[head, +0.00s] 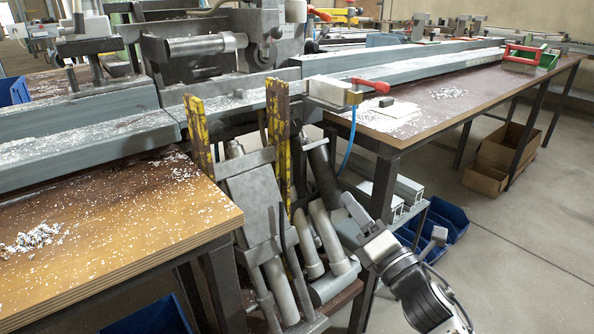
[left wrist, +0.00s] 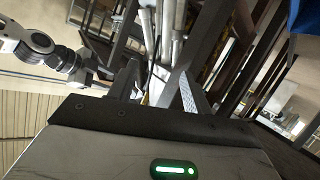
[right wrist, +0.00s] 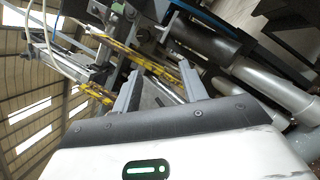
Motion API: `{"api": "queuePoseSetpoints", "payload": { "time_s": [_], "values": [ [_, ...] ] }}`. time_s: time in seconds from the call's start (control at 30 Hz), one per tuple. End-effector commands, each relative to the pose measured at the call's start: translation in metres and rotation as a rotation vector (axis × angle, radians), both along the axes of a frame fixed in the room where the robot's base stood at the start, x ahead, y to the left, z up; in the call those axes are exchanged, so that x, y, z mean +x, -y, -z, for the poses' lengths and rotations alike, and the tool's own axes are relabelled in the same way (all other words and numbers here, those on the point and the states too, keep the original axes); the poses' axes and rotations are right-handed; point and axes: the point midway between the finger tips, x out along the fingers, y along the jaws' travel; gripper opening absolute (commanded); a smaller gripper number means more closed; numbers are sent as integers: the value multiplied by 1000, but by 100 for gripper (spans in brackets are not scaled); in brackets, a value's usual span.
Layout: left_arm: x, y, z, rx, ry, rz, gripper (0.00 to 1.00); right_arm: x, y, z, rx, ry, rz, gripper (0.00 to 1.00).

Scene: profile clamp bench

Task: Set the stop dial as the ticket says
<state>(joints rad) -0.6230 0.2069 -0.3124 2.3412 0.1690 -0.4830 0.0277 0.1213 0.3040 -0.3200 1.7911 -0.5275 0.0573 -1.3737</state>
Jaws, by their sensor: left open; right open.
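I cannot make out a stop dial or a ticket in any view. The clamp station (head: 250,190) stands in the gap between two benches, with two worn yellow-and-black posts and grey cylinders below. My right gripper (head: 352,205) is to the right of the cylinders, below the bench tops. In the right wrist view, its two fingers (right wrist: 160,82) are apart and empty, with the striped posts and grey cylinders beyond. My left gripper is outside the head view. In the left wrist view, its fingers (left wrist: 160,88) are apart and empty, with frame legs and grey tubes beyond.
A red-handled clamp (head: 368,85) with a blue hose sits at the near end of the right bench (head: 450,105). The left bench (head: 110,225) carries white shavings. Blue bins (head: 445,215) and brown boxes (head: 500,160) sit low on the right.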

Motion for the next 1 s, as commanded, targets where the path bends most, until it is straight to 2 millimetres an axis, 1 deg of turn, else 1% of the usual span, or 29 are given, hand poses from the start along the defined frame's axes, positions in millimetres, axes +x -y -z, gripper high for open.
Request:
{"api": "queuePoseSetpoints", "payload": {
  "time_s": [0.03, 0.1, 0.13, 0.2, 0.27, 0.33, 0.47, 0.8, 1.0],
  "values": [
    [1, 3, 20, -11, 16, 11, 49, 15, -2, 3, -176, 141, 18, 43],
    [0, 7, 25, -22, 27, 24, 49, 26, -5, -8, -371, 291, 45, 43],
    [0, 8, 25, -26, 32, 27, 49, 30, -6, -12, -437, 342, 57, 43],
    [0, 10, 26, -32, 39, 34, 49, 36, -7, -20, -550, 429, 78, 43],
    [0, 11, 25, -36, 42, 36, 49, 39, -9, -25, -604, 471, 89, 43],
    [0, 12, 24, -38, 44, 38, 49, 44, -12, -30, -632, 494, 96, 43],
    [0, 12, 22, -40, 44, 37, 49, 57, -22, -39, -631, 496, 97, 43],
    [1, 14, 23, -72, 49, 37, 49, 113, -60, -66, -626, 491, 96, 43],
    [2, 15, 21, -103, 56, 38, 49, 142, -80, -80, -626, 489, 97, 43]
  ]
}}
